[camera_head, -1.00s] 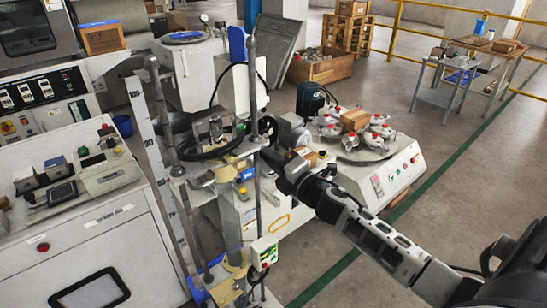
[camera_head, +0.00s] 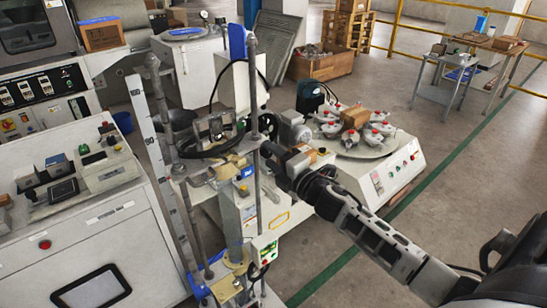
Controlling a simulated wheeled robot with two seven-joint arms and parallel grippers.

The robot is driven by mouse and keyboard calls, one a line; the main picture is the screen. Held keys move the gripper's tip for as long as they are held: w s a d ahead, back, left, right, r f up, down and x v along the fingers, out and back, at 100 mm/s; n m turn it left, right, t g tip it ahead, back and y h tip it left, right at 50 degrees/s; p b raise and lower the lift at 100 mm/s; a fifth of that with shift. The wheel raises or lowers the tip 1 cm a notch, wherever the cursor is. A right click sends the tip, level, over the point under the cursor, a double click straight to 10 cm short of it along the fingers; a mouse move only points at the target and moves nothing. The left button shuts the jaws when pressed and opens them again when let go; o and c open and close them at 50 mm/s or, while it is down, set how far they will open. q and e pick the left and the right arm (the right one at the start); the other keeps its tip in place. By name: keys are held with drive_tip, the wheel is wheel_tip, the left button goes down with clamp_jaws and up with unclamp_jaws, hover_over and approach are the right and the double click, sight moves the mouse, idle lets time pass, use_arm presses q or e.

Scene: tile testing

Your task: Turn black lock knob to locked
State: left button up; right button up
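The impact-test stand has a tall grey post (camera_head: 254,85) with a blue part (camera_head: 237,42) at its top and a white graduated scale (camera_head: 146,130) on its left. My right arm comes in from the right. The black lock knob cannot be told apart from the dark parts around the gripper. My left gripper is not in view.
A control box (camera_head: 265,247) with small buttons is low on the stand. A machine with a round table of clamps (camera_head: 372,146) stands behind my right arm. A console (camera_head: 90,225) is at the left. Open floor (camera_head: 460,185) lies at the right.

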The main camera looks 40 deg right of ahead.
drive_tip(key=shift+s+f, duration=0.15)
drive_tip(key=shift+s, duration=0.35)
drive_tip(key=s+d+b, duration=0.1)
drive_tip(key=s, duration=1.4)
drive_tip(key=shift+d+f+b, duration=0.15)
drive_tip(key=shift+b, duration=0.15)
drive_tip(key=shift+w, duration=0.1)
